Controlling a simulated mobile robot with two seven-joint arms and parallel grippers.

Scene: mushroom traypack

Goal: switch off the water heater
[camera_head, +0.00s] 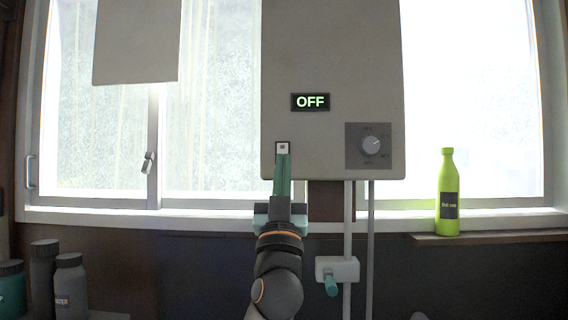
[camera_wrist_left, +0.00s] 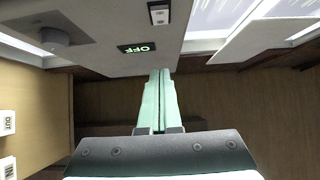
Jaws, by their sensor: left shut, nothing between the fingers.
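The water heater (camera_head: 335,50) is a light box on the wall in front of the window. Its small display (camera_head: 310,102) reads "OFF" in green, and the display also shows in the left wrist view (camera_wrist_left: 136,48). A small white switch (camera_head: 283,148) is at the heater's lower left, and it shows in the left wrist view (camera_wrist_left: 159,13). My left gripper (camera_head: 283,160) is shut and empty, its fingertips just below the switch in the head view; I cannot tell whether they touch. The fingers show in the left wrist view (camera_wrist_left: 160,78). My right gripper is not in view.
A dial (camera_head: 370,145) is at the heater's lower right. Pipes (camera_head: 348,215) with a teal-handled valve (camera_head: 331,284) run below. A green bottle (camera_head: 447,195) stands on the right ledge (camera_head: 500,237). A grey panel (camera_head: 137,40) hangs upper left.

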